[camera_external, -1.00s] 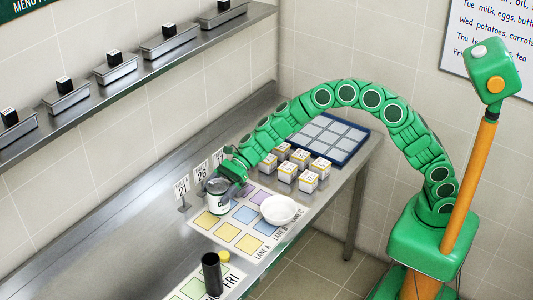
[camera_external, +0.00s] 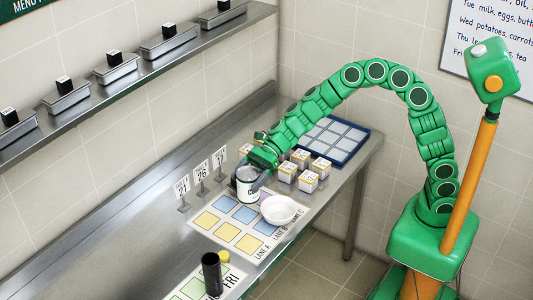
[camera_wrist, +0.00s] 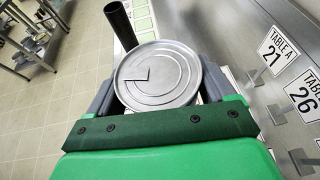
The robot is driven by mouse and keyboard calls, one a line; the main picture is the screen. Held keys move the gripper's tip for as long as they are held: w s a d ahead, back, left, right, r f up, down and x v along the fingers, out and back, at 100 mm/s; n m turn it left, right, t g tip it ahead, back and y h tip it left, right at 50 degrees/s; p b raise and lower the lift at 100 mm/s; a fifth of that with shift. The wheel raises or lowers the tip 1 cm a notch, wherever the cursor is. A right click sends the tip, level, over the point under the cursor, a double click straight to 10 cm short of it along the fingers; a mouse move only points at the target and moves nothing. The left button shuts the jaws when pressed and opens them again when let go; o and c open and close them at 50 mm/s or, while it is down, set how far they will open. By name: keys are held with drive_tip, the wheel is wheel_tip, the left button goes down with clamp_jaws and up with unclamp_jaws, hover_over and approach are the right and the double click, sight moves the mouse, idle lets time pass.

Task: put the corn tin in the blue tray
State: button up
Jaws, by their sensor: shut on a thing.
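My gripper (camera_external: 250,172) is shut on a tin (camera_external: 247,188) with a white label and dark lettering, only partly readable. The tin is upright, over the far part of the coloured lane mat (camera_external: 238,240); I cannot tell whether it touches the mat. In the wrist view the tin's silver lid (camera_wrist: 158,76) sits between my two fingers. The blue tray (camera_external: 352,155), with a grid of pale squares, lies at the far right of the counter, beyond several small boxes.
Several white and yellow boxes (camera_external: 308,181) stand between the tin and the tray. A white bowl (camera_external: 279,210) is on the mat close to the tin. Table number signs (camera_external: 201,171) stand left of it. A black cylinder (camera_external: 211,274) stands at the front.

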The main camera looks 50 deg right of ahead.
drive_tip(key=shift+s+d+r, duration=0.1)
drive_tip(key=shift+s, duration=0.05)
drive_tip(key=shift+d, duration=0.1)
drive_tip(key=w+d+f+m+t+h, duration=0.1)
drive_tip(key=w+d+m+t, duration=0.25)
drive_tip(key=d, duration=1.05)
drive_tip(key=w+d+f+m+t+h, duration=0.15)
drive_tip(key=w+d, duration=0.35)
drive_tip(key=d, duration=0.8)
drive_tip(key=s+d+f+m+t+h, duration=0.1)
drive_tip(key=s+d+m+t+h, duration=0.15)
drive_tip(key=d, duration=1.25)
drive_tip(key=s+d+f+m+t+h, duration=0.1)
drive_tip(key=s+d+f+m+t, duration=0.15)
drive_tip(key=d, duration=1.15)
drive_tip(key=shift+m, duration=0.3)
drive_tip(key=shift+f, duration=3.15)
